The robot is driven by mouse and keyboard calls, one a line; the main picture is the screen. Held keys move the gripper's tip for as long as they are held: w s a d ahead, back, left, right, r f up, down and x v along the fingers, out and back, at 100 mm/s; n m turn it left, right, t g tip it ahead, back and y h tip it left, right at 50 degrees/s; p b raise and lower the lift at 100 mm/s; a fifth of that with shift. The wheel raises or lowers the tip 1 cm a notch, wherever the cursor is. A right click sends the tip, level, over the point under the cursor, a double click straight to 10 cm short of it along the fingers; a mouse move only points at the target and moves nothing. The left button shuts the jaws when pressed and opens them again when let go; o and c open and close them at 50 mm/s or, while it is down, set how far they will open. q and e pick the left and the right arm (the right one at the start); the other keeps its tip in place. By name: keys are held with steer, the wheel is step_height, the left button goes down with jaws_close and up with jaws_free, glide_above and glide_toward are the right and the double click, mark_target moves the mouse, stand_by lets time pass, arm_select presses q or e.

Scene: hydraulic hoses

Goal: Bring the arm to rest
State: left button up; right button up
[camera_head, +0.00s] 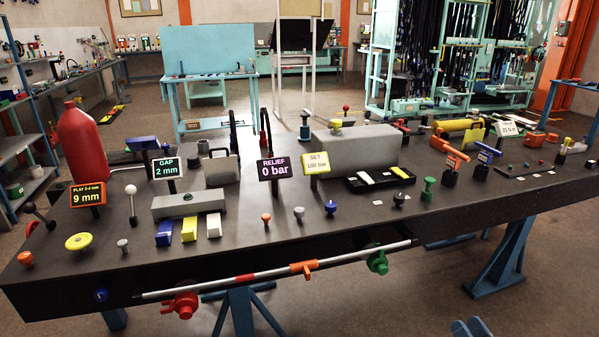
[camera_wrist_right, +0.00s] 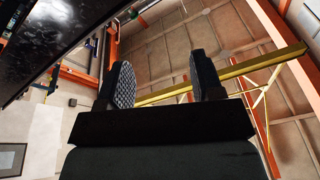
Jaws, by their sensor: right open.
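My right gripper shows in the right wrist view (camera_wrist_right: 160,62). Its two dark fingers stand well apart, with a ridged pad visible on the left one. Nothing is between them; walls, a ceiling and a yellow beam show behind. A dark speckled surface (camera_wrist_right: 50,40) lies at the upper left of that view, apart from the fingers. In the head view a small blue-grey shape (camera_head: 470,328) shows at the bottom edge; I cannot tell if it is part of my gripper. No gripper touches anything on the dark workbench (camera_head: 340,222). My left gripper is not in view.
The bench carries a red bottle (camera_head: 82,143), a grey block (camera_head: 355,148), sign plates such as the relief sign (camera_head: 280,165), and several knobs. A white rod (camera_head: 240,280) with red and green valves runs along its front.

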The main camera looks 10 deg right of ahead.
steer(key=s+a+f+n+g+y, duration=0.1)
steer(key=s+a+f+n+g, duration=0.2)
steer(key=s+a+n+g, duration=0.45)
steer(key=s+a+f+n+g+y, duration=0.1)
steer(key=s+a+f+n+g, duration=0.25)
steer(key=s+a, duration=0.7)
steer(key=w+a+r+m+t, duration=0.1)
steer(key=w+a+m, duration=0.15)
steer(key=a, duration=0.45)
steer(key=w+a+r+m, duration=0.1)
steer(key=a+r+m, duration=0.15)
steer(key=a, duration=0.45)
arm_select(q)
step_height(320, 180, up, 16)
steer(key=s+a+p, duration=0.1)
steer(key=p, duration=2)
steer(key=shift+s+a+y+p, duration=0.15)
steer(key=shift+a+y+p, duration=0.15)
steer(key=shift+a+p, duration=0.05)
arm_select(e)
step_height(320, 180, up, 15)
steer(key=d, duration=0.2)
steer(key=shift+s, duration=0.45)
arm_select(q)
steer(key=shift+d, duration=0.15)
